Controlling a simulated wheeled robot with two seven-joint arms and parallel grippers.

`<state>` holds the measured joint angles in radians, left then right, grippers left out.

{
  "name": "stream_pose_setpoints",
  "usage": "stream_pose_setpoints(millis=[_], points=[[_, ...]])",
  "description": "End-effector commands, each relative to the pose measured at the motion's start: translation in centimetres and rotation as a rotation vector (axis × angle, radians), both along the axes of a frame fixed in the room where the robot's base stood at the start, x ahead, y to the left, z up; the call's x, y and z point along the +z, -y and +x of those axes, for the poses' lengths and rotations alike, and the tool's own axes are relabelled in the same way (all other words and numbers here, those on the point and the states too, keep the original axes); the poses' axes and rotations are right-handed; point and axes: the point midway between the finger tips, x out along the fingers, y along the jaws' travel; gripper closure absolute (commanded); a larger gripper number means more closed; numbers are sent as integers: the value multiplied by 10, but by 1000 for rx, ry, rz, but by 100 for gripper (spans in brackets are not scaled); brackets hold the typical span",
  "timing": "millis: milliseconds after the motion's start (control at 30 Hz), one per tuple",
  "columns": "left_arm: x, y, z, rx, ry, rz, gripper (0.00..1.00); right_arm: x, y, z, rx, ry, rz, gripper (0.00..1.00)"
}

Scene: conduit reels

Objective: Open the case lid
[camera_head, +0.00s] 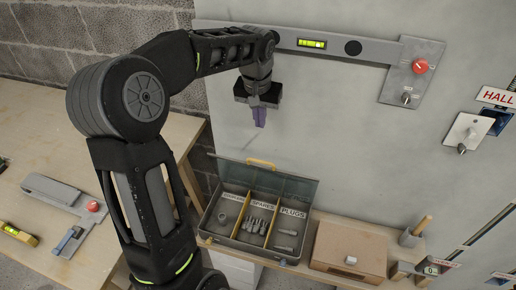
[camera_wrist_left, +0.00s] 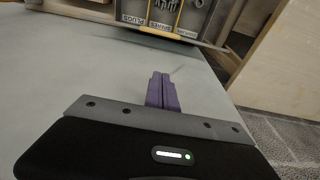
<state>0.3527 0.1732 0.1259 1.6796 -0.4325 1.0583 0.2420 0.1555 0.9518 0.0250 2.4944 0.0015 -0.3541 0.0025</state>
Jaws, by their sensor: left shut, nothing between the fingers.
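The grey case (camera_head: 207,225) stands on the wooden bench with its compartments in view, labelled for sleeves or similar, spares and plugs. Its lid (camera_head: 304,190) is raised at the back, leaning near the wall, with a yellow handle (camera_head: 261,163) on its top edge. My left gripper (camera_head: 259,117) is above and behind the case, near the wall, apart from the lid. Its purple fingers are shut and empty, as the left wrist view (camera_wrist_left: 162,88) also shows. There the case (camera_wrist_left: 130,33) appears upside down at the top. My right gripper is out of view.
A closed wooden box (camera_head: 345,247) with a light knob stands right of the case. A wall bracket with a level (camera_head: 345,48) and red knob (camera_head: 420,66) is above. A side table (camera_head: 35,150) at left holds another bracket (camera_head: 70,205). The wall between is clear.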

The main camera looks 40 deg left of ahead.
Motion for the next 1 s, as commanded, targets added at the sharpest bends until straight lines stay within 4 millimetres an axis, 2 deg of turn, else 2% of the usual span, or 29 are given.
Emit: stream_pose_setpoints(millis=[433,700,1000], points=[[-83,-4,13,0,-6,-3,100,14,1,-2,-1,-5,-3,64],[-96,6,-16,0,-2,-1,100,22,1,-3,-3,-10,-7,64],[-100,8,-21,0,0,-1,100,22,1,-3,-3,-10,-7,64]])
